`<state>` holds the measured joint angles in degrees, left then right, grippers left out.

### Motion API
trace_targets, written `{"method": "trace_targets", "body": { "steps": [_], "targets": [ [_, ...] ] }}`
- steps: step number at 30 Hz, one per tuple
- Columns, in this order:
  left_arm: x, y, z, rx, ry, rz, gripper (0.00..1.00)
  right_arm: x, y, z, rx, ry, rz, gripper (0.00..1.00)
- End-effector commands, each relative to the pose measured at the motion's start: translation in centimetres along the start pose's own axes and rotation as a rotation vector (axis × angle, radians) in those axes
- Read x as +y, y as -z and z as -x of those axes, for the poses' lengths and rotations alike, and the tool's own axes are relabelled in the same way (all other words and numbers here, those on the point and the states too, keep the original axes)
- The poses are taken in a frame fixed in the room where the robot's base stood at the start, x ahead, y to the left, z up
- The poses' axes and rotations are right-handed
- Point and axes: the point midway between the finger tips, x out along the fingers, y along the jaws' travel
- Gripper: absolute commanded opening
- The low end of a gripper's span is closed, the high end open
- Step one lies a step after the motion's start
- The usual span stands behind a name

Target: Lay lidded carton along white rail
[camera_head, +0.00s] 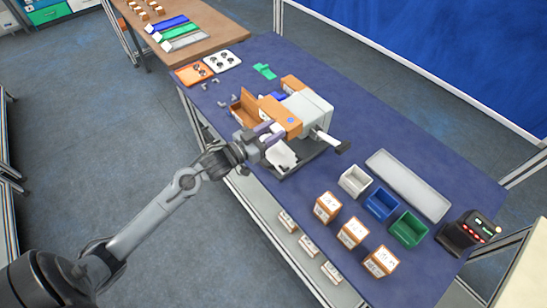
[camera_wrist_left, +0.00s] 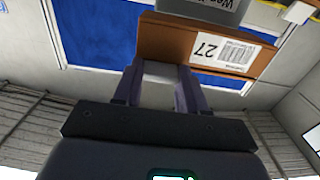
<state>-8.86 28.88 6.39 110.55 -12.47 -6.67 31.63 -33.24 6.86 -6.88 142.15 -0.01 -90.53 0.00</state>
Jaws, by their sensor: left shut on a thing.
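My left gripper (camera_head: 268,137) is shut on an orange-brown carton (camera_head: 280,114) and holds it beside a pale grey box-shaped device (camera_head: 315,106). In the left wrist view, the carton (camera_wrist_left: 165,42) sits beyond my two purple fingers (camera_wrist_left: 160,90), with a barcode label marked 27 facing the camera. The carton's far side is hidden. A long pale strip with a raised rim (camera_head: 408,185) lies on the right of the blue table; I cannot tell whether it is the white rail. My right gripper is out of view.
White, blue and green bins (camera_head: 381,205) stand near the strip, with several labelled cartons (camera_head: 352,232) in front. A black device (camera_head: 467,233) stands at the right end. An open brown box (camera_head: 246,106) and a green piece (camera_head: 264,71) lie behind my left gripper.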

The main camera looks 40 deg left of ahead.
Motion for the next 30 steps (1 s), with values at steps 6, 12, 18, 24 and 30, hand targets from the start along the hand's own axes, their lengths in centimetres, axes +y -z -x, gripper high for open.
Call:
{"method": "trace_targets", "body": {
  "steps": [6,12,18,24,30],
  "targets": [
    [0.0,-5.5,0.0,-0.002,0.001,0.003,0.01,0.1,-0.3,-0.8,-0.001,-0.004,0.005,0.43],
    [0.0,-9.2,0.0,0.0,0.001,0.002,0.01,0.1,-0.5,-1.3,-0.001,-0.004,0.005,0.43],
    [0.0,-10.8,0.0,0.003,0.001,0.0,0.01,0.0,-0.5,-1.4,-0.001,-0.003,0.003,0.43],
    [0.0,-12.4,0.0,0.001,0.001,0.001,0.01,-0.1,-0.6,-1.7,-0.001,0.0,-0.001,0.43],
    [0.0,-14.5,0.0,0.001,0.002,0.001,0.01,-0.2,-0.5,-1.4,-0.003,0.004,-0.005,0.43]
  ]
}}
